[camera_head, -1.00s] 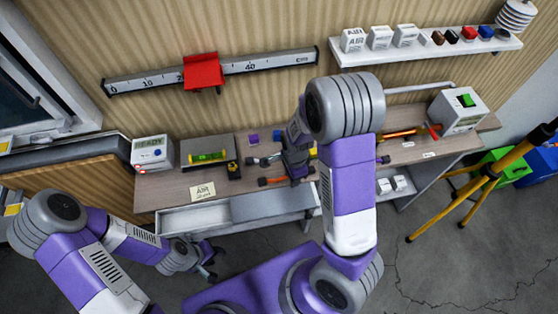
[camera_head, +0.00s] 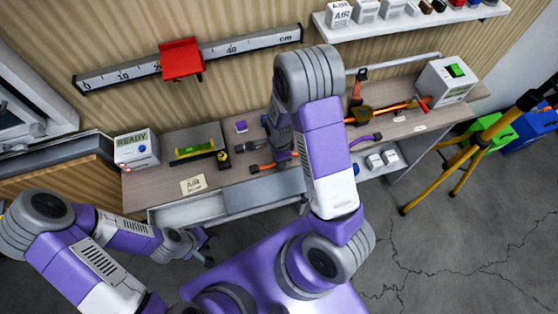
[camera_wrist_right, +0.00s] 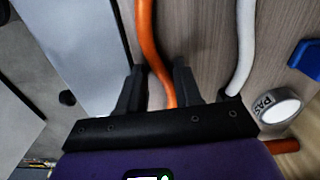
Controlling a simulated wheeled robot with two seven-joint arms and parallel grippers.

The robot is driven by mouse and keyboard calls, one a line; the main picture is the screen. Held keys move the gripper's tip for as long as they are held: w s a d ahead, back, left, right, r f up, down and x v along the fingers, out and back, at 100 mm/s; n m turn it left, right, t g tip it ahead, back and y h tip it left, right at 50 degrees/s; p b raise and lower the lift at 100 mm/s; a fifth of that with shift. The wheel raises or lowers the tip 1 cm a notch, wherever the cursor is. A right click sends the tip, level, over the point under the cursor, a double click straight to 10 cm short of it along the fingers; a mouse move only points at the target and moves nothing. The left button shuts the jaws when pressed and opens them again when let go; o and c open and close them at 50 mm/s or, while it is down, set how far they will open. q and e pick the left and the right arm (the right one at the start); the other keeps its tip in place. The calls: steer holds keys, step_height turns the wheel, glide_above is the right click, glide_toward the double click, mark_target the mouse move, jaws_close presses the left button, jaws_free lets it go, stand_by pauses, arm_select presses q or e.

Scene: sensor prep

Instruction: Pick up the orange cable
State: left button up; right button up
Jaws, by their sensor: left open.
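In the right wrist view, the orange cable (camera_wrist_right: 152,40) runs down over the wooden bench top and passes between the two fingers of my right gripper (camera_wrist_right: 158,85). The fingers are apart, with the cable nearer the right finger. In the head view my right arm hides most of the right gripper, which is over the bench. An orange piece (camera_head: 262,168) shows beside it; I cannot tell if it is the same cable. My left gripper (camera_head: 205,245) is open and empty, low in front of the bench, away from the cable.
A white cable (camera_wrist_right: 245,45), a tape roll (camera_wrist_right: 278,106) and a blue object (camera_wrist_right: 304,58) lie right of the orange cable. The bench (camera_head: 150,190) also holds a READY box (camera_head: 137,150) and a label card (camera_head: 193,184). A yellow tripod (camera_head: 470,165) stands at right.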

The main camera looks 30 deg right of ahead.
steer(key=shift+c, duration=0.5)
jaws_close()
steer(key=shift+r, duration=0.1)
